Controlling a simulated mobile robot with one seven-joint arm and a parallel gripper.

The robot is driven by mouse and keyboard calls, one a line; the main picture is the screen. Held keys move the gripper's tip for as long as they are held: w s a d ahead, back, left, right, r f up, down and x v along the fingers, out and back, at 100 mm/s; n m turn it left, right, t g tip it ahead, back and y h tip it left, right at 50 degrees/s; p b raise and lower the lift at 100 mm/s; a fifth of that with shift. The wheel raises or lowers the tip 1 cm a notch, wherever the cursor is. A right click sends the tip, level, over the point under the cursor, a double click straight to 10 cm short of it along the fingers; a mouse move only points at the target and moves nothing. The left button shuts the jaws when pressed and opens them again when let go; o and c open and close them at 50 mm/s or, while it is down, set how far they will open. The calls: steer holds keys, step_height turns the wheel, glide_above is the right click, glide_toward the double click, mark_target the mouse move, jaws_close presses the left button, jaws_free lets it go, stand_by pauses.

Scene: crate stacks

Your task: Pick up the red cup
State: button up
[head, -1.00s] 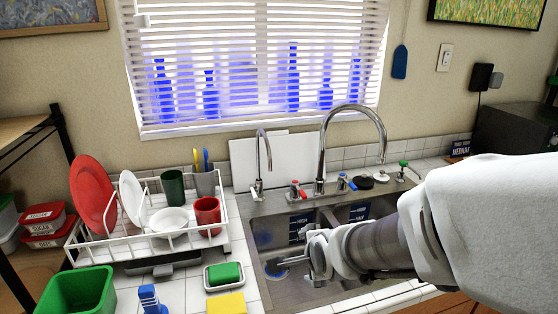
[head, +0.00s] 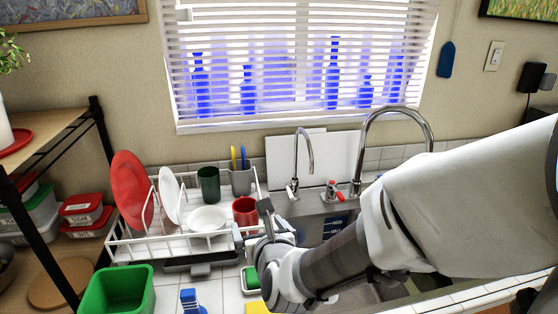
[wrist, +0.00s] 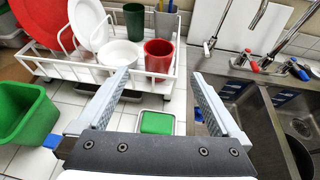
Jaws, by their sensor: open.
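The red cup (head: 245,212) stands upright in the right part of the white dish rack (head: 163,252). In the wrist view the red cup (wrist: 158,56) is ahead of my gripper (wrist: 165,78), roughly between the lines of its two fingers. My gripper is open and empty, with a gap to the cup. In the head view my gripper (head: 266,220) is just right of the cup, and my arm comes in from the right. The cup's lower part is behind the rack's wires.
The rack also holds a red plate (head: 131,190), a white plate (head: 170,194), a white bowl (head: 207,218), a dark green cup (head: 208,184) and a grey utensil holder (head: 241,181). The faucet (head: 362,150) and sink are right. A green bin (head: 116,291) stands front left.

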steer(key=shift+p, duration=0.9)
steer(key=p, duration=0.1)
glide_toward(244, 202)
steer(key=shift+w+f, duration=0.25)
steer(key=shift+f, duration=0.05)
steer(key=shift+p+x, duration=0.5)
steer(key=shift+x, duration=2.3)
steer(key=shift+a+r, duration=0.15)
steer(key=shift+c, duration=0.2)
jaws_close()
